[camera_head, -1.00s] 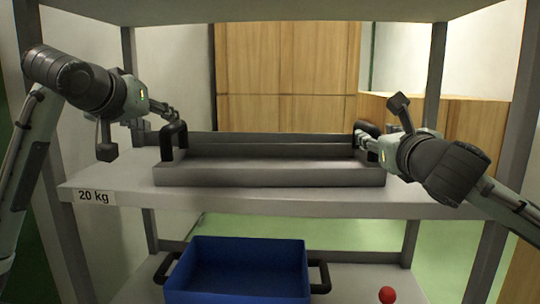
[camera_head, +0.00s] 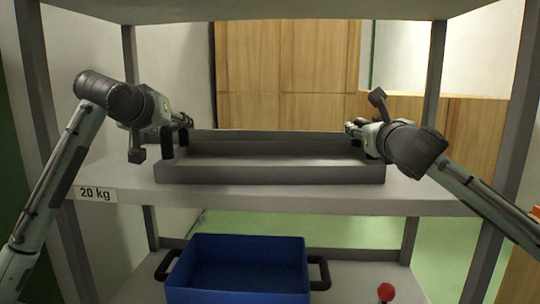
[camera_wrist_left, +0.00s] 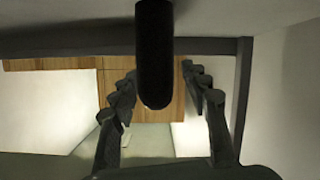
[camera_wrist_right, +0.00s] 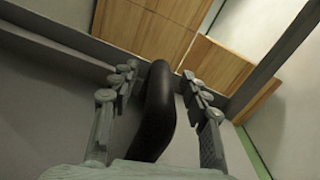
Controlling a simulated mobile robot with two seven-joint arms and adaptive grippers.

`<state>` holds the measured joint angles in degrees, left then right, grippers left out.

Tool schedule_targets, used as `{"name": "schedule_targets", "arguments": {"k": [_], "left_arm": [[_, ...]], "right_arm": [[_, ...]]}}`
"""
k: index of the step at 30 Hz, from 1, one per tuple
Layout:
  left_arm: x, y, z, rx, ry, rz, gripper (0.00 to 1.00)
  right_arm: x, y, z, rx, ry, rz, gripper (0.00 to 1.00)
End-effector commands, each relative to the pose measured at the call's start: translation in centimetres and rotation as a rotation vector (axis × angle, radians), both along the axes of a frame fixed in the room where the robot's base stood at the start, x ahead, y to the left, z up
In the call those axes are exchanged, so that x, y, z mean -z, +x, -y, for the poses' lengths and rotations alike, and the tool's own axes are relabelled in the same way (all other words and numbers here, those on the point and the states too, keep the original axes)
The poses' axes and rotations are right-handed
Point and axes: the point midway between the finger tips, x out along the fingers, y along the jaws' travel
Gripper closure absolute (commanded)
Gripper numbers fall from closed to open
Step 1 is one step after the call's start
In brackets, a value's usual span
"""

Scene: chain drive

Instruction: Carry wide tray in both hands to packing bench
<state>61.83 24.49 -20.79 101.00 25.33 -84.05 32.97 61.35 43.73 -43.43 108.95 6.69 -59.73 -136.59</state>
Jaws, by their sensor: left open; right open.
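The wide grey tray (camera_head: 270,174) sits level on the upper shelf, with a black upright handle at each end. My left gripper (camera_head: 186,120) is at the left end. In the left wrist view the left handle (camera_wrist_left: 154,60) stands between its spread fingers, which look apart from it. My right gripper (camera_head: 352,126) is at the right end. In the right wrist view the right handle (camera_wrist_right: 155,112) passes between its open fingers, with a gap visible on the right side. In the head view both handles are partly hidden by my grippers.
The shelf edge carries a "20 kg" label (camera_head: 95,194). Grey rack posts (camera_head: 432,95) stand at the sides, and another shelf (camera_head: 270,10) is overhead. Below are a blue bin (camera_head: 236,270) with black handles and a red ball (camera_head: 386,291). The packing bench cannot be identified.

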Motion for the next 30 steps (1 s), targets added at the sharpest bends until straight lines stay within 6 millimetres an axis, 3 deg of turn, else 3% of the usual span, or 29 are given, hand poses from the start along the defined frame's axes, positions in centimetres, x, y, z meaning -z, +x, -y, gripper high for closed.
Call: {"name": "schedule_targets", "arguments": {"k": [7, 18, 30], "left_arm": [[-0.03, 0.00, 0.00, 0.000, 0.000, 0.001, 0.56], [-0.03, -0.02, -0.01, 0.000, 0.000, 0.000, 1.00], [-0.03, -0.02, -0.02, 0.000, 0.000, 0.000, 1.00]], "right_arm": [[0.00, 0.02, 0.01, 0.000, 0.000, 0.000, 0.56], [0.02, 0.00, 0.01, 0.000, 0.000, 0.000, 1.00], [0.05, 0.00, 0.01, 0.000, 0.000, -0.001, 1.00]]}}
